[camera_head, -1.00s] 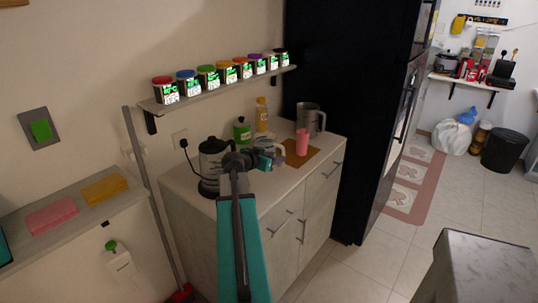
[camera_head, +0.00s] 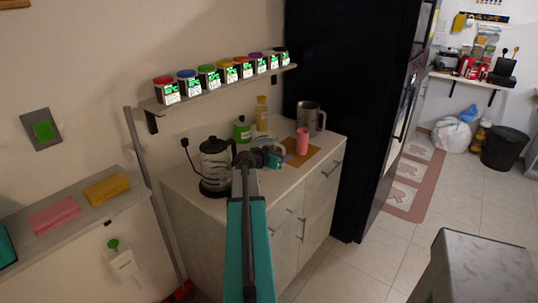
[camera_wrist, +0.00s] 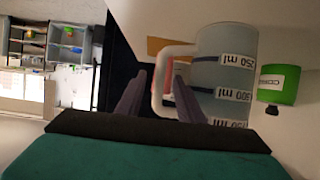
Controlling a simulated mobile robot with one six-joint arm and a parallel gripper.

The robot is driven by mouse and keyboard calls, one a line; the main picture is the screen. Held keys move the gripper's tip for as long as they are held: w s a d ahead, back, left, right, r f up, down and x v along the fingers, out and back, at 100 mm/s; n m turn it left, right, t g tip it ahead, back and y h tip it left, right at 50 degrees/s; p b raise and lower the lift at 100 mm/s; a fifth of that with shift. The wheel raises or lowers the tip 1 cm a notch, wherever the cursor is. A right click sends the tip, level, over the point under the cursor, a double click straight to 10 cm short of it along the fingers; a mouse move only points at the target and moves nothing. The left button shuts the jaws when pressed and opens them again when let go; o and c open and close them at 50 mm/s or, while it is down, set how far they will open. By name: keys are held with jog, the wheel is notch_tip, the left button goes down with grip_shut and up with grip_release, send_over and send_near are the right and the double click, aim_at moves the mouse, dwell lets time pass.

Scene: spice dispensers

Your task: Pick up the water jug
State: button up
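The water jug (camera_wrist: 222,75) is a clear measuring jug with ml labels and a white handle (camera_wrist: 160,78). In the head view the jug (camera_head: 268,146) stands on the counter, partly hidden behind my arm's end. My gripper (camera_wrist: 157,95) is open in the wrist view, with one finger on each side of the handle and a gap showing. It also shows at the jug in the head view (camera_head: 274,159), where its fingers are hard to make out.
A kettle (camera_head: 215,165) stands left of the jug. A green bottle (camera_head: 242,130), a yellow bottle (camera_head: 262,114), a pink cup (camera_head: 302,141) and a metal pitcher (camera_head: 311,118) stand close by. A shelf of spice jars (camera_head: 219,87) hangs above. The fridge (camera_head: 345,100) is right.

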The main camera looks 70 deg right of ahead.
jog(key=shift+p+x, duration=1.2)
jog(key=shift+x, duration=1.3)
jog(key=shift+s, duration=0.1)
grip_shut()
jog(key=shift+r, duration=0.1)
